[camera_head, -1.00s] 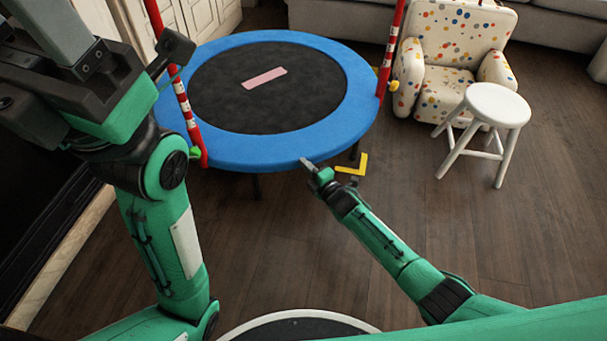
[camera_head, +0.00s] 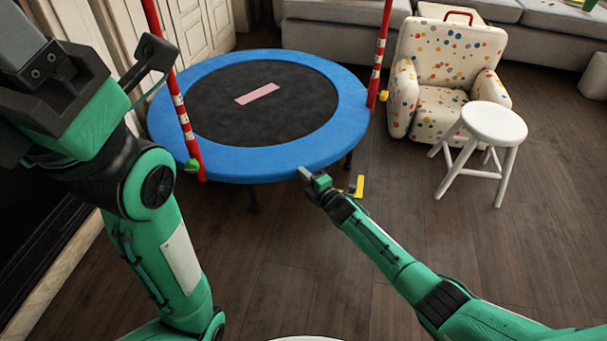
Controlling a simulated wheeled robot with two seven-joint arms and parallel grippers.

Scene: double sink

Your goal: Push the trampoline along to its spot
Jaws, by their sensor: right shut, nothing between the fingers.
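The round trampoline (camera_head: 222,162) has a blue rim, a black mat and a pink strip (camera_head: 257,93) on the mat. It stands on dark legs on the wood floor. My right gripper (camera_head: 304,175) is shut and empty, its tip at the trampoline's near rim; I cannot tell whether it touches. A yellow floor mark (camera_head: 360,186) shows beside the right gripper, partly hidden by it. My left arm rises close to the camera and hides part of the left side; its fingertips do not show.
Red-and-white poles stand at the trampoline's left (camera_head: 184,122) and right (camera_head: 377,62) edges. A dotted armchair (camera_head: 440,60) and a white stool (camera_head: 494,123) stand to the right. A grey sofa (camera_head: 335,33) is behind, white cabinet doors (camera_head: 190,25) at the back left. The near floor is clear.

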